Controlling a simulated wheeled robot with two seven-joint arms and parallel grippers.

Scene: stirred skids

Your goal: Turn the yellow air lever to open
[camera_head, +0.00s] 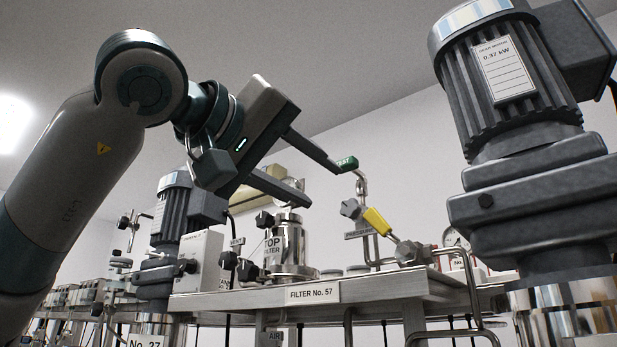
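The yellow lever (377,221) is right of centre in the head view. It slants from upper left down to a metal valve body (408,253) at the right end of the skid's top. My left gripper (320,182) reaches in from the upper left. Its two dark fingers are spread apart with nothing between them. The fingertips are left of and above the yellow lever in the picture, apart from it. Whether the lever is at open or closed cannot be read. My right gripper is not in view.
A green tag (347,163) on a bent pipe shows beside the upper fingertip. A steel filter housing (287,248) stands below the gripper on the skid top, above the "FILTER No. 57" plate (313,293). A large grey motor (510,90) fills the right side.

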